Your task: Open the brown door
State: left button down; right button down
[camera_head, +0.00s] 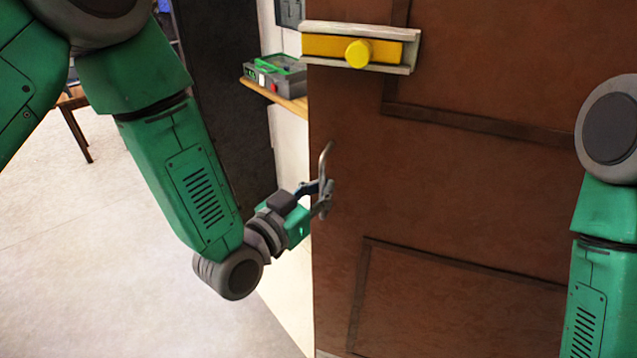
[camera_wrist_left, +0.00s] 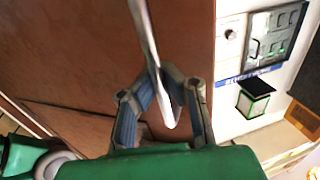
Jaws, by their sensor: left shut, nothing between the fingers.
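The brown door (camera_head: 450,190) fills the right half of the head view, its left edge upright near the middle. It also shows in the wrist view (camera_wrist_left: 80,55). A curved metal handle (camera_head: 327,158) stands at that edge and shows as a bright bar in the wrist view (camera_wrist_left: 143,30). My left gripper (camera_head: 322,198) is at the lower part of the handle. In the wrist view its fingers (camera_wrist_left: 173,82) are drawn in near the handle's lower end, with nothing gripped. I cannot tell whether they touch the handle. My right gripper is out of view.
A yellow bolt with a round knob (camera_head: 358,53) sits in a metal bracket high on the door. A wooden shelf (camera_head: 292,103) with a grey-green device (camera_head: 275,76) is left of the door. A wall panel (camera_wrist_left: 275,38) shows in the wrist view. Pale floor (camera_head: 100,250) lies open at left.

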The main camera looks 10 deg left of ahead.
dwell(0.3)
pick_arm(q)
jog(key=c, duration=1.6)
grip_release()
jog(key=shift+s+a, duration=0.1)
jog(key=shift+s, duration=0.05)
jog(key=v, duration=1.1)
jog(key=shift+s+a+f, duration=0.1)
jog(key=shift+s+a, duration=0.15)
jog(key=shift+s, duration=0.05)
